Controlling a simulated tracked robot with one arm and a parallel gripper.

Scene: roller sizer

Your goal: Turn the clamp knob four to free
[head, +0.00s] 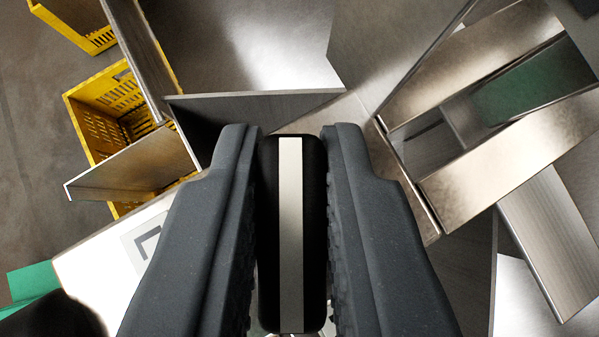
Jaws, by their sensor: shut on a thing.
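A black clamp knob (268,230) with a pale stripe down its middle stands between the fingers of my gripper (292,225) in the head view. The two dark ridged fingers are shut on the knob, one on its left and one on its right. The stripe runs nearly straight up and down in the picture. No number shows on the knob, so I cannot tell which one it is. What lies beneath the knob is mostly hidden by the fingers.
Sheet-metal chutes (250,45) rise beyond the knob, with metal bars (490,150) at right. Yellow crates (95,95) stand on the grey floor (35,150) at upper left. A white panel (90,262) with a dark mark is left of my gripper. Close metal leaves little free room.

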